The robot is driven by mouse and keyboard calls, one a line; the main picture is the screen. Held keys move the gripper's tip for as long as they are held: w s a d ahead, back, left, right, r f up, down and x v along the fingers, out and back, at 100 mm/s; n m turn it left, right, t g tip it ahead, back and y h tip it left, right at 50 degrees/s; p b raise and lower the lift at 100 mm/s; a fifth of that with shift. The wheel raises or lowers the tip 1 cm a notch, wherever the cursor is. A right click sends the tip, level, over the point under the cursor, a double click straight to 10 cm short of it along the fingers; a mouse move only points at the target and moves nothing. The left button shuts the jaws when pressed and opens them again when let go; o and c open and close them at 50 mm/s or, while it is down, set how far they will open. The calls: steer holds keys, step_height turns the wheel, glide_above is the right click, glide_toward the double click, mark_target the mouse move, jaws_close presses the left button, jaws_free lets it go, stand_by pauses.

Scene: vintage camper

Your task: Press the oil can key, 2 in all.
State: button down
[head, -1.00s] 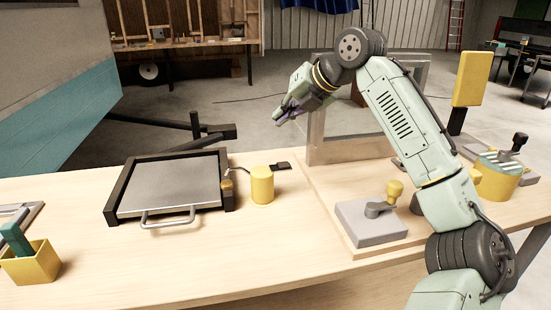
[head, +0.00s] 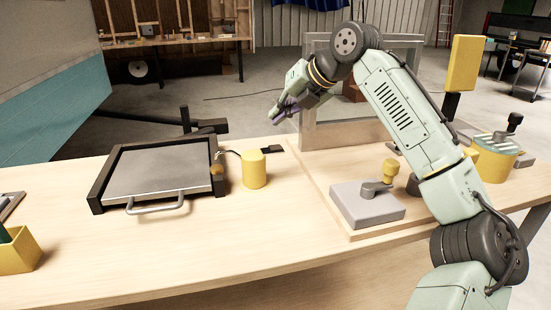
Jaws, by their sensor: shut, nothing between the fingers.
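The oil can is a yellow cylinder (head: 253,170) standing upright on the wooden bench, with a thin dark spout curving off to its left. A flat black key (head: 271,149) lies behind it and to its right. My gripper (head: 277,117) is shut and empty. In the picture it is above the key and the can, apart from both. Its height over the bench is hard to tell.
A grey hinged plate in a black frame (head: 160,170) lies left of the can. A grey block with a yellow-knobbed crank (head: 365,203) stands to the right. A metal frame (head: 310,90) stands behind on the board. Bare bench (head: 230,230) lies in front.

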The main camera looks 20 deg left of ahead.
mark_target(278, 146)
step_height(278, 146, down, 2)
steer(key=shift+f+b, duration=0.15)
steer(key=shift+b, duration=0.45)
steer(key=shift+f, duration=1)
steer(key=shift+f, duration=0.2)
steer(key=shift+f, duration=0.25)
steer(key=shift+f, duration=0.7)
stand_by(1.0)
steer(key=shift+r, duration=0.1)
steer(key=shift+r+p, duration=0.95)
